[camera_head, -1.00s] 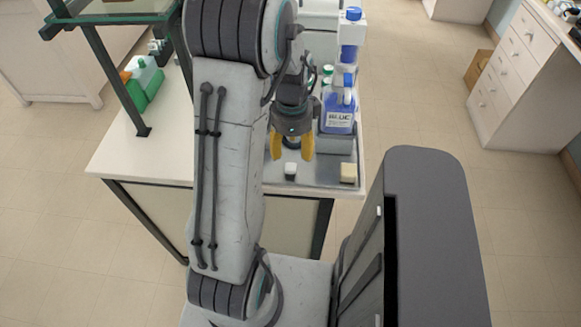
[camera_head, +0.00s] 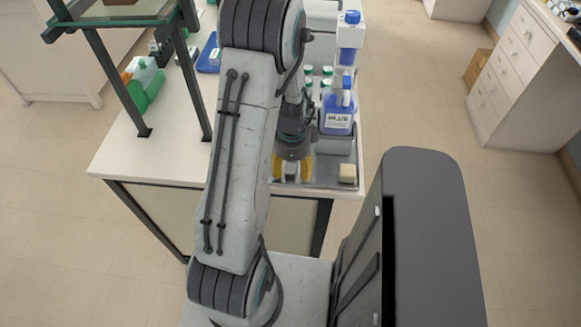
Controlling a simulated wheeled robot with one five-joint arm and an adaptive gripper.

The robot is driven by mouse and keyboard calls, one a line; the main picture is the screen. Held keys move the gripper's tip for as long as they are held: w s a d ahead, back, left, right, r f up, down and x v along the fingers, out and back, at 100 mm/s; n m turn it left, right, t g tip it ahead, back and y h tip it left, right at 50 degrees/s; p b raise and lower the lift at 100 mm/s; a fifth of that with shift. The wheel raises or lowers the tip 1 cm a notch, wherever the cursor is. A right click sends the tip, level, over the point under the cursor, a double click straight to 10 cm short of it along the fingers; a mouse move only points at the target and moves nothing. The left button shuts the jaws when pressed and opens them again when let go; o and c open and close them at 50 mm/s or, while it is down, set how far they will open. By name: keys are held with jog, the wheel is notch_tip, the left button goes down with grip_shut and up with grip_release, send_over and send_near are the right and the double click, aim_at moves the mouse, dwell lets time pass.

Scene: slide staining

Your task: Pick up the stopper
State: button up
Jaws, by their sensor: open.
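My gripper (camera_head: 292,174) is open, its yellow fingers pointing down, low over the grey tray (camera_head: 325,170) at the front of the bench. The small white-topped dark piece, likely the stopper, seen there a second ago is now mostly hidden between and behind the fingers. I cannot tell whether the fingers touch it. A small cream block (camera_head: 347,172) sits on the tray to the right of the gripper, apart from it.
A blue labelled wash bottle (camera_head: 338,120) stands just behind and right of my gripper. A taller blue-capped bottle (camera_head: 350,40) and green-capped vials (camera_head: 326,84) are further back. A dark-framed shelf (camera_head: 130,75) and a green container (camera_head: 145,88) stand on the left.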

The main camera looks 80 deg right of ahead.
jog(key=shift+c, duration=0.2)
jog(key=c, duration=0.7)
jog(key=shift+r, duration=0.2)
